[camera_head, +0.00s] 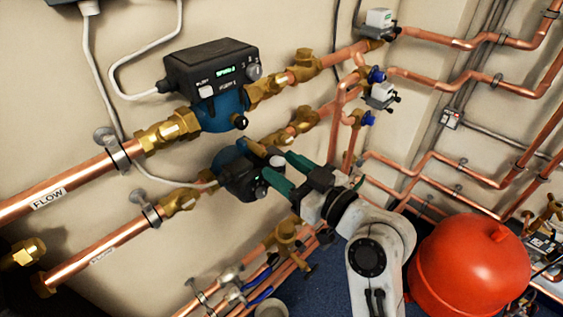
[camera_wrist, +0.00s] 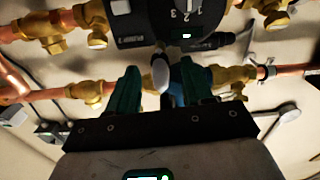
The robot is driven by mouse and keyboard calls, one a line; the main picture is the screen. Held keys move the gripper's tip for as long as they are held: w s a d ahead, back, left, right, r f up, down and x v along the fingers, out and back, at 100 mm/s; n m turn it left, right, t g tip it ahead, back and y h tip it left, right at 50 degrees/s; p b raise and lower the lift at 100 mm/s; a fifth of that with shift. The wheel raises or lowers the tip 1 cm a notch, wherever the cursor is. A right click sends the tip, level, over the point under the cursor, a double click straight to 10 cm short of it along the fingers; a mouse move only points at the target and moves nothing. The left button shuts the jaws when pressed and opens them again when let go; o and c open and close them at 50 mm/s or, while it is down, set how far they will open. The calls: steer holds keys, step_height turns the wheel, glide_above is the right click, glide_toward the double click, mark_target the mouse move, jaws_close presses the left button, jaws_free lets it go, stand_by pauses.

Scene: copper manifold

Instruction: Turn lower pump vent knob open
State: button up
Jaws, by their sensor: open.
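The lower pump (camera_head: 238,172) has a blue body and black head and sits on the lower copper line in the head view. My gripper (camera_head: 274,169) is beside its right side, with two green fingers spread. A pale round knob (camera_head: 277,161) shows near the fingertips. In the wrist view, my gripper (camera_wrist: 160,75) is open, with a pale knob (camera_wrist: 160,76) between the fingers. I cannot tell whether either finger touches it. A black pump head (camera_wrist: 168,22) with a 1-2-3 dial is above it; blue pump body shows behind.
The upper pump (camera_head: 210,85) sits just above on the flow pipe. Brass fittings and copper pipes run on both sides. Several pipes and valves cross the wall at right. A red tank (camera_head: 468,262) stands at lower right, close to my arm.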

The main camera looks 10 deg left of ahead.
steer(key=shift+w+a, duration=0.45)
steer(key=shift+a, duration=0.1)
steer(key=shift+c, duration=0.4)
jaws_close()
